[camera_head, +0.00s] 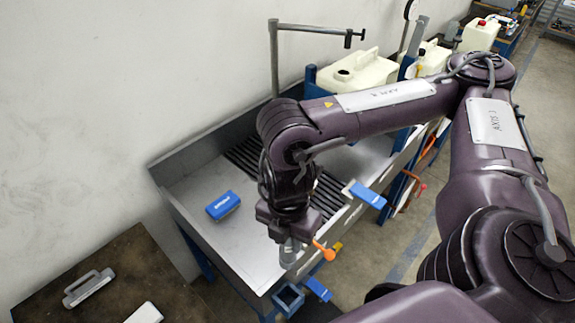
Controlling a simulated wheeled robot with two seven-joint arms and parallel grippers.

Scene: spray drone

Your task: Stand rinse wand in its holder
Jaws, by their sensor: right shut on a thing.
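My right gripper (289,250) points down over the front left corner of the grey sink (205,173). It is shut on what appears to be the rinse wand, with an orange part (323,250) showing beside the jaws. Most of the wand is hidden by the gripper, so I cannot tell its tilt. A blue square open-topped socket (288,298), apparently the holder, is fixed at the sink's front left, just below the gripper in the picture. I cannot tell whether the wand touches it. My left gripper is out of view.
A blue block (223,205) lies in the sink beside a dark slatted grate (255,152). Blue-handled pieces (368,195) (318,289) sit along the front. A grey post (274,60) and white jugs (357,72) stand behind. A dark table (125,262) is at lower left.

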